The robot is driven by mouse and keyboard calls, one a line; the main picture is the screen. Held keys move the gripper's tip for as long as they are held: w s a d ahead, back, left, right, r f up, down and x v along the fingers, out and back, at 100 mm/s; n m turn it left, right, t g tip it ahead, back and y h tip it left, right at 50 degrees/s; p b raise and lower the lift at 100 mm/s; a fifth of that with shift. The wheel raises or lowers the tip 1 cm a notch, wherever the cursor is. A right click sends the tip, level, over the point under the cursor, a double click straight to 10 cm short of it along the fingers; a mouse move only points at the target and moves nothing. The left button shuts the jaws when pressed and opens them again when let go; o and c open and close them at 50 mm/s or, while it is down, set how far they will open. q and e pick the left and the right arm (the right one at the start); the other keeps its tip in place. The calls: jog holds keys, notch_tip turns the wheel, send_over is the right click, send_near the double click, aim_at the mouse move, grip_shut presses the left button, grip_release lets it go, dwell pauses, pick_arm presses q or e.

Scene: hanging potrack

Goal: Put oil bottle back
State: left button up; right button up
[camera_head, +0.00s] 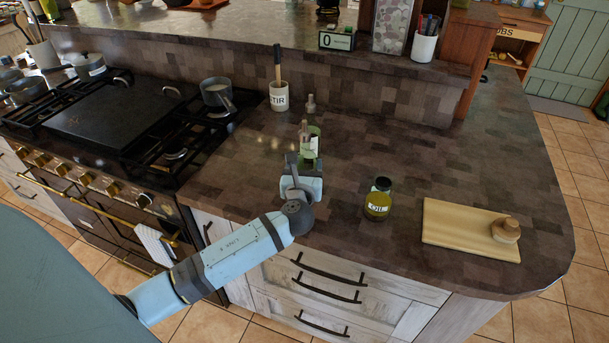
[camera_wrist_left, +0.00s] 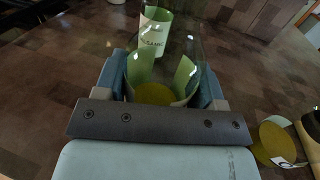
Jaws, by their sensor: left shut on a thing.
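My left gripper (camera_head: 303,160) is shut on the oil bottle, a clear glass bottle with a green label and yellow oil in it. In the head view the bottle (camera_head: 304,139) stands up from the jaws, its lower part hidden by the gripper. In the left wrist view the bottle (camera_wrist_left: 161,93) is between the fingers (camera_wrist_left: 160,88). A similar bottle with a green balsamic label (camera_wrist_left: 154,32) stands just beyond it; in the head view this balsamic bottle (camera_head: 313,131) is partly hidden behind the held one. My right gripper is not in view.
A wooden board (camera_head: 455,229) bears a small wooden object (camera_head: 506,229). A utensil crock (camera_head: 279,96) stands behind left, next to the stove (camera_head: 110,115).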

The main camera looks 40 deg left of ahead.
pick_arm(q)
jog(key=shift+f, duration=1.3)
jog(key=shift+f, duration=0.2)
jog(key=o, duration=1.1)
jog(key=shift+o, duration=0.2)
jog(key=shift+r, duration=0.15)
jog(key=b+v, duration=0.1)
jog(key=v, duration=1.1)
jog(key=shift+r, duration=0.15)
